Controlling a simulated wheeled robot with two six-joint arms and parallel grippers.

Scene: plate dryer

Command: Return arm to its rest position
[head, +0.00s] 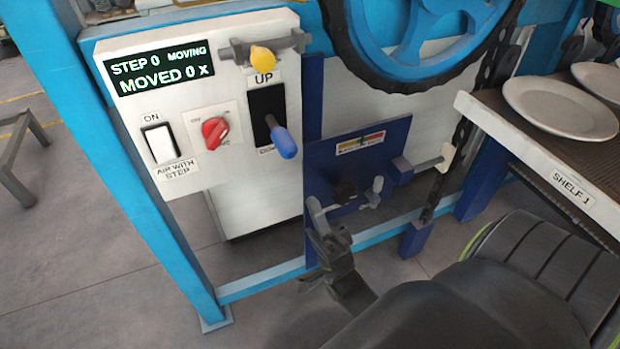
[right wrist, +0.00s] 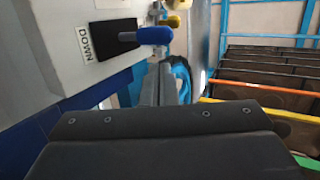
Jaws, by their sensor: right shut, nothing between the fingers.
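My right gripper (head: 318,212) is shut and empty, in front of the left side of the blue plate under the control box. In the right wrist view its fingers (right wrist: 166,80) lie together, pointing away from the camera. The blue-handled lever (head: 284,143) on the black UP/DOWN slot is above the fingertips in the head view and tilts downward. Its blue handle (right wrist: 154,36) also shows in the right wrist view, just above the fingers, with no clear contact. My left gripper is not in view.
The white control box (head: 190,100) carries a display reading "STEP 0 MOVING", "MOVED 0 x", a white switch (head: 160,143), a red knob (head: 215,132) and a yellow knob (head: 262,57). A shelf (head: 485,112) with plates (head: 560,105) is at right.

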